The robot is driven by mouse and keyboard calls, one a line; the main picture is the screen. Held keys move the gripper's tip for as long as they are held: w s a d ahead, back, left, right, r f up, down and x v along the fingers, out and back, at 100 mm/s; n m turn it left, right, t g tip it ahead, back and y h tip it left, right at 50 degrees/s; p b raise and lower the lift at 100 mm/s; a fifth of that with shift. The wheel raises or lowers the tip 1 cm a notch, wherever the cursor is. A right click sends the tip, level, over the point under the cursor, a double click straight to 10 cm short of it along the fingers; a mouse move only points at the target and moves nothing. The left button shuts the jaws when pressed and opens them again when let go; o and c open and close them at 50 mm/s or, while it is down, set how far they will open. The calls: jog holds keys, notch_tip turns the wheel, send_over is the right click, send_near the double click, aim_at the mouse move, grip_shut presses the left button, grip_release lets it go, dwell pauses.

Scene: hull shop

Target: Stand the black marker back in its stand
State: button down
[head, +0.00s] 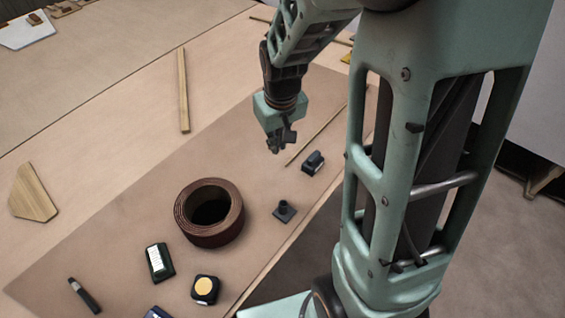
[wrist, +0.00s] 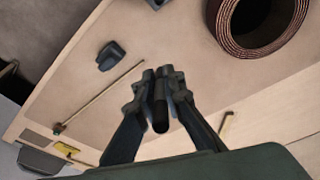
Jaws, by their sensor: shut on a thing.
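My gripper (head: 279,146) hangs in the air above the bench, pointing down. In the wrist view its fingers (wrist: 162,88) are shut on the black marker (wrist: 160,117), a dark cylinder between them. The fingers hide part of the marker, and in the head view I cannot make it out clearly. The stand (head: 285,211), a small black square base with a short round socket, is on the brown mat, nearer the robot than my gripper and below it in the picture. Its socket looks empty. A dark thing at the top edge of the wrist view (wrist: 156,3) appears to be the stand.
A brown coil (head: 209,212) sits left of the stand, a dark block (head: 313,162) up and right of it. A thin rod (head: 318,138) lies behind the block. Several small dark items, including a dark stick-like tool (head: 84,296), lie at lower left. The mat around the stand is clear.

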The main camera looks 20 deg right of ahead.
jog(key=s+f+n+g+b, duration=0.2)
jog(key=s+f+n+b, duration=0.15)
jog(key=f+n, duration=0.45)
jog(key=n+b, duration=0.3)
jog(key=b, duration=0.1)
send_near(285, 209)
jog(key=shift+w+d+f+g, duration=0.1)
jog(key=shift+w+f+g, duration=0.05)
jog(key=shift+w, duration=0.3)
jog(key=shift+w+f+g, duration=0.15)
jog(key=shift+w, duration=0.25)
jog(key=shift+f+b, duration=1.75)
jog(key=shift+b, duration=0.05)
dwell(3.9)
